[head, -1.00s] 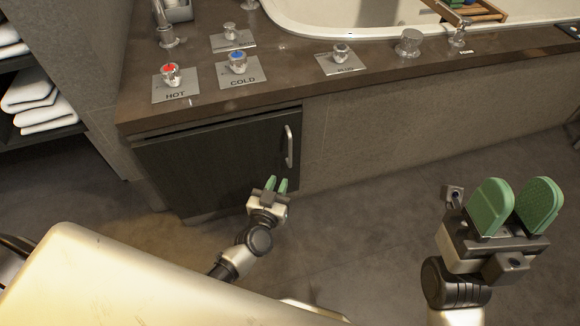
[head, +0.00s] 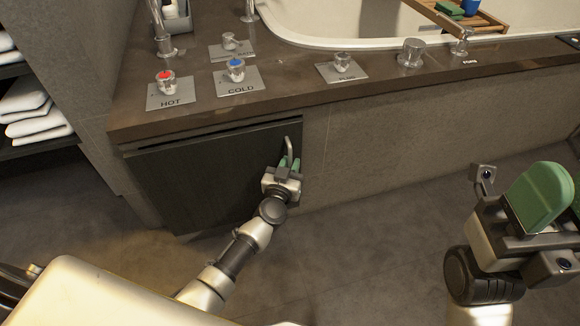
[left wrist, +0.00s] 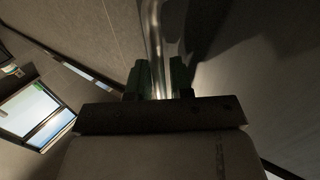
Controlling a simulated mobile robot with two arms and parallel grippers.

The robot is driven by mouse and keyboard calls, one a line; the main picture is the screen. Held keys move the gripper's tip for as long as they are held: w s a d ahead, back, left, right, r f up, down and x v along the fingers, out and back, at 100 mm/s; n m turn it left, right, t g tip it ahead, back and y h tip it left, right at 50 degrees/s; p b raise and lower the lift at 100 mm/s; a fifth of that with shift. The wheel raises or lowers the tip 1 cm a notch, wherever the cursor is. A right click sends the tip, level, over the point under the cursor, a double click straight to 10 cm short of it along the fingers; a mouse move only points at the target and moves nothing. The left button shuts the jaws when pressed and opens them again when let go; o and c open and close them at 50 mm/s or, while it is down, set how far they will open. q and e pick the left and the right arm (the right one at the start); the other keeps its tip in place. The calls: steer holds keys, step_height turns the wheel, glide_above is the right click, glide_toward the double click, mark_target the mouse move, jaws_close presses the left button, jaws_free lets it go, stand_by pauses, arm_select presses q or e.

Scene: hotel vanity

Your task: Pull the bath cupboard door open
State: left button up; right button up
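The dark bath cupboard door (head: 200,175) is under the brown counter and looks shut. Its upright metal handle (head: 289,146) is near the door's right edge. My left gripper (head: 289,161) is at the lower part of the handle, its green fingers pointing at the door. In the left wrist view the handle (left wrist: 154,35) runs down between the two fingers of the left gripper (left wrist: 159,78). The fingers look apart, one on each side of the bar; a firm grip is not visible.
The counter (head: 300,88) overhangs the door, with hot (head: 167,82) and cold (head: 235,70) taps on top. A shelf with white towels (head: 38,125) stands at the left. The floor (head: 360,250) before the door is clear apart from my arms.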

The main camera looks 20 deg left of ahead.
arm_select(q)
jaws_close()
steer(key=shift+s, duration=0.15)
